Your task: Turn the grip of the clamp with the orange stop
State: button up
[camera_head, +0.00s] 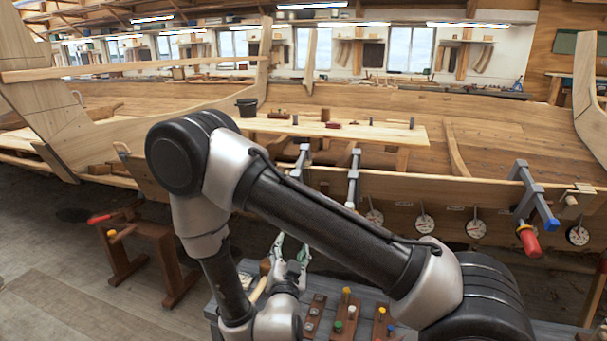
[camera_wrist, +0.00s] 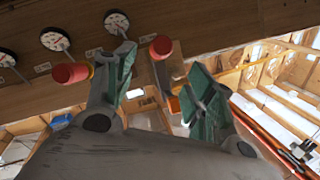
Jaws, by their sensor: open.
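My gripper (camera_head: 290,262) is low in front of the hull in the head view, with its fingers spread and nothing between them. In the wrist view my open gripper (camera_wrist: 162,75) has a red grip (camera_wrist: 160,47) on a grey shaft beyond the gap between its fingers. A small orange piece (camera_wrist: 174,104) shows below that shaft. Another red grip (camera_wrist: 70,73) with a yellow collar is left of the left finger. In the head view two grey clamps (camera_head: 352,180) (camera_head: 303,160) hang on the plank; my arm hides their lower ends. A blue-ended clamp (camera_head: 530,195) with a red grip hangs at right.
Several dial gauges (camera_head: 424,223) line the lower plank, also in the wrist view (camera_wrist: 55,38). A grey bench (camera_head: 318,287) with pegged blocks stands below my gripper. A wooden stool (camera_head: 150,240) with a red-handled tool is at left. Floor at far left is clear.

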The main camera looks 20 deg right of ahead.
jog(key=w+d+n+g+h, duration=0.1)
jog(key=w, duration=0.2)
jog(key=w+d+n+g+h, duration=0.1)
jog(key=w+n+h, duration=0.1)
jog(key=w, duration=0.2)
jog(key=w+d+n+h, duration=0.1)
jog(key=w+d, duration=0.1)
jog(key=w, duration=0.2)
jog(key=shift+w+n+g+h, duration=0.15)
jog(key=shift+n+g+h, duration=0.15)
jog(key=shift+n+g, duration=0.1)
jog(key=c, duration=1)
